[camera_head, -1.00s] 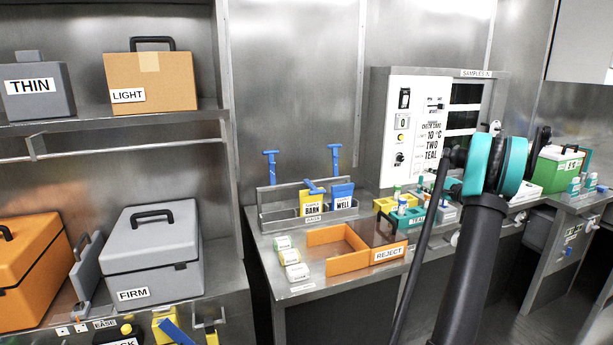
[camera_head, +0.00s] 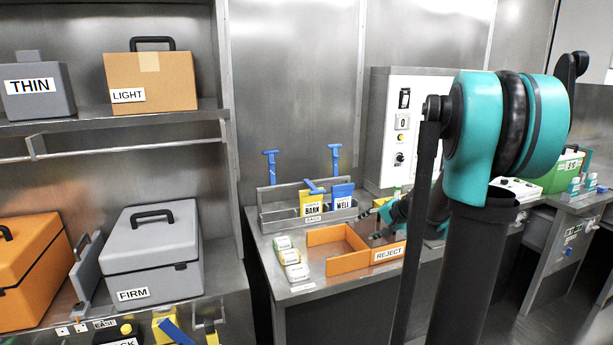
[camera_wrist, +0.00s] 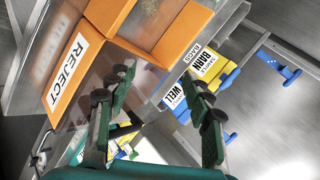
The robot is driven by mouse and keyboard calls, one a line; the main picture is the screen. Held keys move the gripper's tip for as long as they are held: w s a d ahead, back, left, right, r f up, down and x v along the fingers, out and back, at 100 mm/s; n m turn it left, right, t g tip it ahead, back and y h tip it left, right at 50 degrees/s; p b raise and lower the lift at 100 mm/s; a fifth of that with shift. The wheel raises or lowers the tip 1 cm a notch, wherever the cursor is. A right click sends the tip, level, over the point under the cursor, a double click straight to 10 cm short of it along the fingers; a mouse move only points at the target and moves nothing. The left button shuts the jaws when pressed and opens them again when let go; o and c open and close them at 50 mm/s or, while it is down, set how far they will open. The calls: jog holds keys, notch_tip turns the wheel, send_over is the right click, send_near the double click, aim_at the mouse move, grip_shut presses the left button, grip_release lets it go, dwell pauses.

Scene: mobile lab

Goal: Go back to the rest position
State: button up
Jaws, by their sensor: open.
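My gripper (camera_wrist: 157,78) is open in the wrist view, its two dark green and black fingers apart with nothing held between them. The orange reject bin (camera_wrist: 125,42) and the blue and yellow sample bags lie beyond the fingertips. In the head view my arm rises large at right of centre, and my gripper end shows small and partly hidden behind it, close to the right side of the reject bin (camera_head: 333,235). I cannot tell its exact height over the counter there.
A grey rack (camera_head: 268,222) holds the yellow bag (camera_head: 311,202) and blue bag (camera_head: 342,196). Small white-labelled containers (camera_head: 290,258) stand left of the bin. A white-fronted cabinet (camera_head: 400,105) stands behind. Shelves with cases are at left; a green box (camera_head: 563,172) is at right.

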jog(key=s+f+n+g+h, duration=0.1)
jog(key=s+f, duration=0.3)
jog(key=s, duration=0.5)
jog(key=s+a+f+n+g+h, duration=0.1)
jog(key=s+f+n, duration=0.3)
jog(key=s, duration=0.6)
jog(key=s+f+n+g+h, duration=0.1)
jog(key=s+f+n+h, duration=0.1)
jog(key=s, duration=0.8)
jog(key=shift+s+a+f+n+g+h, duration=0.15)
jog(key=shift+a+f+n+g+h, duration=0.2)
jog(key=shift+f+h, duration=0.55)
